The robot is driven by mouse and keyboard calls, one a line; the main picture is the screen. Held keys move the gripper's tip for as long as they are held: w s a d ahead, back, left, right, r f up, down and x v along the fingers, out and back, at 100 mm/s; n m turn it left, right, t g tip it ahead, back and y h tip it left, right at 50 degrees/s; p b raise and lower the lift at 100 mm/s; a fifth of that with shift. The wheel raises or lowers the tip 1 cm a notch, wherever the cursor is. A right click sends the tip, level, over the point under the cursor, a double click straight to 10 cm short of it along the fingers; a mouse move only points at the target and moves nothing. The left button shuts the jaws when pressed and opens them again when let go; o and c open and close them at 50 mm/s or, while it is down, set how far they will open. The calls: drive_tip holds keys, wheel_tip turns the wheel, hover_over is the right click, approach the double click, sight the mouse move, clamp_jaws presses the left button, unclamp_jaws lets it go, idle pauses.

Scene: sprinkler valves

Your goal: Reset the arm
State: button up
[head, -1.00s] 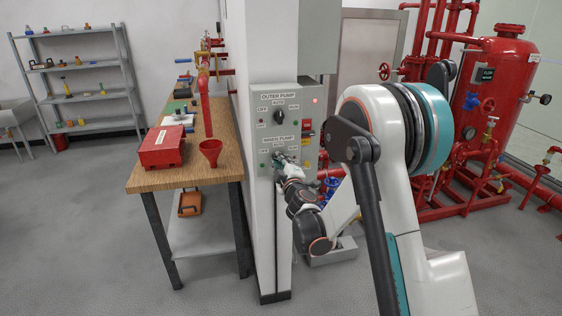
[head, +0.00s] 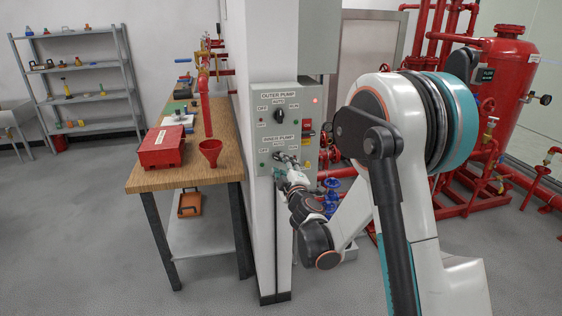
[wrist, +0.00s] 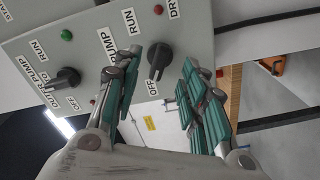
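My gripper (head: 284,170) is in front of the lower part of the pump control panel (head: 262,107), by the inner pump switch. In the wrist view my gripper (wrist: 158,88) has its two teal fingers spread apart with nothing between them. The black inner pump knob (wrist: 158,60) shows past the fingertips, near the gap and not gripped. The outer pump knob (wrist: 65,78) is to its left in that view and also shows in the head view (head: 280,116). My arm is bent and stretched forward to the panel.
Red pipes and a red tank (head: 508,85) stand at the right. Grey shelving (head: 83,88) is at the back left. Open floor lies front left.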

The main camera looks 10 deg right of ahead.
drive_tip(key=shift+s, duration=0.9)
drive_tip(key=s+d+r+m+g+h, duration=0.2)
drive_tip(key=s+d+r+m, duration=0.15)
drive_tip(key=s, duration=0.35)
drive_tip(key=s+d+r+m+g+h, duration=0.1)
drive_tip(key=s+d+r+m+g, duration=0.1)
drive_tip(key=s+r+m, duration=0.4)
drive_tip(key=s+a+f+m+g+y, duration=0.1)
drive_tip(key=s+f+g, duration=0.1)
drive_tip(key=s, duration=0.7)
drive_tip(key=s+a+f+m+g+y, duration=0.1)
drive_tip(key=s+a+f+g, duration=0.1)
drive_tip(key=s, duration=0.7)
drive_tip(key=s+a+f+m+g+y, duration=0.1)
drive_tip(key=s+a+f+g, duration=0.1)
drive_tip(key=s, duration=0.8)
drive_tip(key=shift+a+f+g, duration=0.25)
drive_tip(key=shift+f+g, duration=0.25)
drive_tip(key=shift+f, duration=0.15)
drive_tip(key=shift+s, duration=0.1)
